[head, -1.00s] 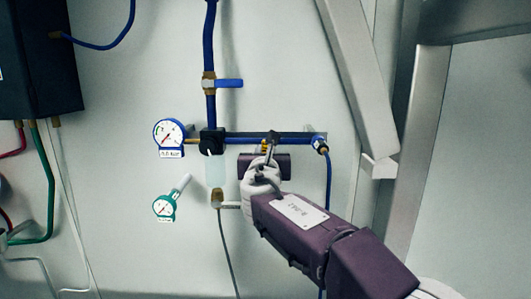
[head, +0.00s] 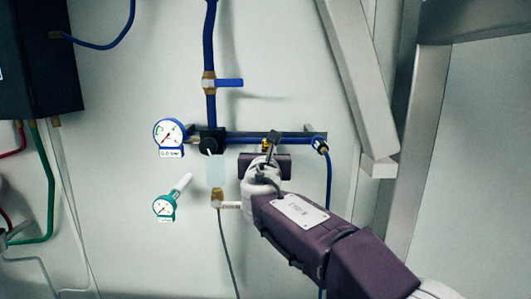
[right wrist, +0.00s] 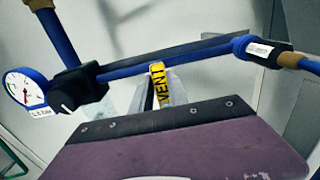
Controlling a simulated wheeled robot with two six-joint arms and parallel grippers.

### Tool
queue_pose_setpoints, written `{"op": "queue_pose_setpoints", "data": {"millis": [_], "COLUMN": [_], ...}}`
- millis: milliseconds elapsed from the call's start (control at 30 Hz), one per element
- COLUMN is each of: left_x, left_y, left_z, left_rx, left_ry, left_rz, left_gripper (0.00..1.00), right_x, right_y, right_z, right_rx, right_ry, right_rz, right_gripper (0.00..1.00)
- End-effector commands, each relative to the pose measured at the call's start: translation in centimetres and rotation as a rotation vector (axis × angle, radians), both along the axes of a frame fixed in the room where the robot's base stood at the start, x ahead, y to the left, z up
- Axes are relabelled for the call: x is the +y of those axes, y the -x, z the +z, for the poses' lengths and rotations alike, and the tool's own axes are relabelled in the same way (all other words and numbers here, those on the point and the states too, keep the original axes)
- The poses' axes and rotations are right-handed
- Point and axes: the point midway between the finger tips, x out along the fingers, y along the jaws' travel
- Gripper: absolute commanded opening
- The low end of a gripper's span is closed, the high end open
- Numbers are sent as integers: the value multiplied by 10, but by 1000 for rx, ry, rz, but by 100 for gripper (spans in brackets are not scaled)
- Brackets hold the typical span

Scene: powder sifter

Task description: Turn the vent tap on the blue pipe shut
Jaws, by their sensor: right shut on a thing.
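The horizontal blue pipe (head: 285,138) runs along a dark rail on the wall, with a black knob (head: 211,141) at its left end. The vent tap sits below this pipe. Its yellow tag (right wrist: 158,82) reads VENT in the right wrist view, and a bit of yellow shows in the head view (head: 265,145). My right gripper (head: 271,142) is at the tap from below, shut on it. In the right wrist view its fingers (right wrist: 150,92) are beside the tag, and the purple palm hides the area below. The tap's exact angle is unclear. My left gripper is out of view.
Above, a brass valve with a blue lever (head: 229,83) pointing sideways sits on the vertical blue pipe (head: 210,45). A blue gauge (head: 168,133) and a green gauge (head: 164,206) are to the left. A grey metal post (head: 360,90) stands to the right.

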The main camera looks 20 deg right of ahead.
Motion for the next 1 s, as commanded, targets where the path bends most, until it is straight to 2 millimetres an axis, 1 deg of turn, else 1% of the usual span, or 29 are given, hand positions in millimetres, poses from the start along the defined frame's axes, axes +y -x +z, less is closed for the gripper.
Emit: {"op": "queue_pose_setpoints", "data": {"millis": [267, 667, 1000], "left_x": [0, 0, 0], "left_y": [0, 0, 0], "left_z": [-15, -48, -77], "left_rx": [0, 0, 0], "left_ry": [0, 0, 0], "left_rz": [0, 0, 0], "left_gripper": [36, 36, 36], "right_x": [-8, -28, -42], "right_y": [2, 8, 12], "right_z": [-5, -13, -26], "right_rx": [-33, -135, -224], "right_ry": [-123, -474, -785], "right_rz": [-1, -2, -3], "right_gripper": [0, 0, 0]}}
